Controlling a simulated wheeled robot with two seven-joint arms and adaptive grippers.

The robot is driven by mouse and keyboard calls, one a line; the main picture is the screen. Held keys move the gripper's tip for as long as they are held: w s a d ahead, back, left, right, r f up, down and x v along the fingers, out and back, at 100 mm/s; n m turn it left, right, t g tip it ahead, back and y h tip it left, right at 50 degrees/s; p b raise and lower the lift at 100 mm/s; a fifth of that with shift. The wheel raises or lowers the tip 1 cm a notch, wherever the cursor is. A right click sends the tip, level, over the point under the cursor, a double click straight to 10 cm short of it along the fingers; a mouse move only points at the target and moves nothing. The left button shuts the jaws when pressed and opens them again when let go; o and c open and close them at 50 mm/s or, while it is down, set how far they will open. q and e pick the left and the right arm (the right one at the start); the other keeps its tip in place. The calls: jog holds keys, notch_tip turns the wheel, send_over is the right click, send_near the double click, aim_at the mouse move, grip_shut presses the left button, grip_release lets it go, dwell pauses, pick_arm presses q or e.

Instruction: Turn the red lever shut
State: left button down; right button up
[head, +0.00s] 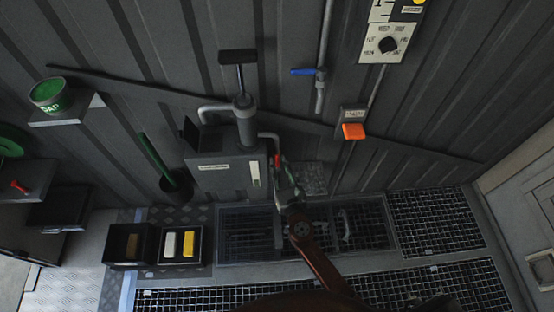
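The red lever (277,160) is a small red piece at the right side of the grey pump tank (223,172), near the end of a curved pipe. My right gripper (283,179) is right at it, just below and to its right, and partly hides it. The fingers are small and dark here, so I cannot tell whether they are open, shut or touching the lever. My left gripper is not in view.
A blue-handled valve (303,71) and an orange box (353,131) are on the wall to the right. A green-handled brush (155,158) stands left of the tank. Black bins (180,262) and floor grating (440,222) lie below.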

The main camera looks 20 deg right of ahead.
jog(key=shift+w+d, duration=0.1)
jog(key=shift+w, duration=0.75)
jog(key=shift+c, duration=0.3)
grip_shut()
